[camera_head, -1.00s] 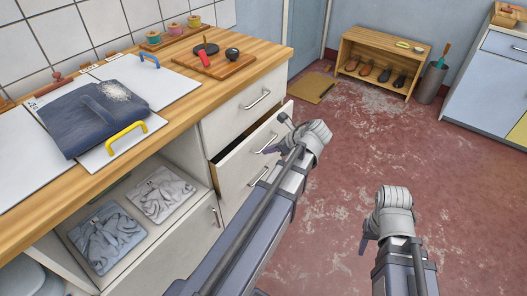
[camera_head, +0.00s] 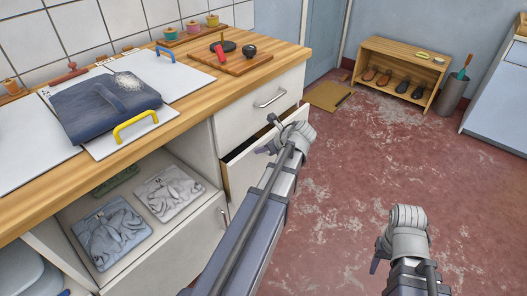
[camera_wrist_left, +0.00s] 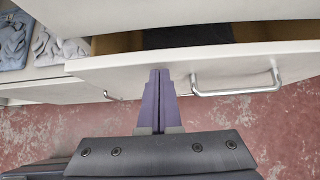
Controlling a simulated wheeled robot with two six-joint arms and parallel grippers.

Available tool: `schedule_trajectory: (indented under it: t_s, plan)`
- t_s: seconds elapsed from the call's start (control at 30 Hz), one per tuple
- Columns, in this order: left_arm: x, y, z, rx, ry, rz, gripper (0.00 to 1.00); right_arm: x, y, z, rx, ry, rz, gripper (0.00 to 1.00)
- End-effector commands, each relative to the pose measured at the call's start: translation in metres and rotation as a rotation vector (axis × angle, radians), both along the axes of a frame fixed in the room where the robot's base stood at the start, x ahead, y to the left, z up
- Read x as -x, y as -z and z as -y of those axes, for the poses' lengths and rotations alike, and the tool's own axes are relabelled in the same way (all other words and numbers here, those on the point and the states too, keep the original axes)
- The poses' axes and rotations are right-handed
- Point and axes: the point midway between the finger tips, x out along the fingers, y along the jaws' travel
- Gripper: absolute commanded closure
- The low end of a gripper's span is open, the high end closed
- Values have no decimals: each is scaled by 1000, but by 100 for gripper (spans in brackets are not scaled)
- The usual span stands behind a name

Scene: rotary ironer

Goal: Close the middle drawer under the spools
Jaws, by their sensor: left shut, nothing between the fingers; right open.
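The middle drawer (camera_head: 238,182) stands partly open under the counter. Its white front (camera_wrist_left: 120,72) and metal handle (camera_wrist_left: 240,88) show in the left wrist view, with a dark item (camera_wrist_left: 187,37) inside. My left gripper (camera_head: 264,148) is shut and empty. Its fingertips (camera_wrist_left: 159,72) are at the drawer front, left of the handle in the wrist view; I cannot tell whether they touch. My left arm hides part of the drawer in the head view. My right gripper (camera_head: 378,256) is open, over the floor away from the cabinet. Spools (camera_head: 191,28) stand on the counter's back.
A shut drawer (camera_head: 262,108) with a handle is above the open one. An open shelf with folded cloths (camera_head: 112,232) is to the left. A shoe rack (camera_head: 375,50) and bin (camera_head: 452,94) stand at the back. The red floor at right is clear.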

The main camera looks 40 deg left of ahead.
Motion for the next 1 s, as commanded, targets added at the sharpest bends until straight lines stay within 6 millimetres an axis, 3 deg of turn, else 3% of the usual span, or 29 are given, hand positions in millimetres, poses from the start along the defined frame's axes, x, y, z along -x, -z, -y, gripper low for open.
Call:
schedule_trajectory:
  t_s: [0.27, 0.57, 1.0]
  plan:
    - [-1, 0, -6, 0, -1, 0, 100, 0, 0, 0, 0, 0, 0, 50]
    - [-5, 0, -50, -1, -1, 1, 100, 0, 0, 0, 0, 0, 0, 50]
    - [-3, -1, -47, -6, 0, 2, 100, 0, 0, 0, 0, 0, 0, 50]
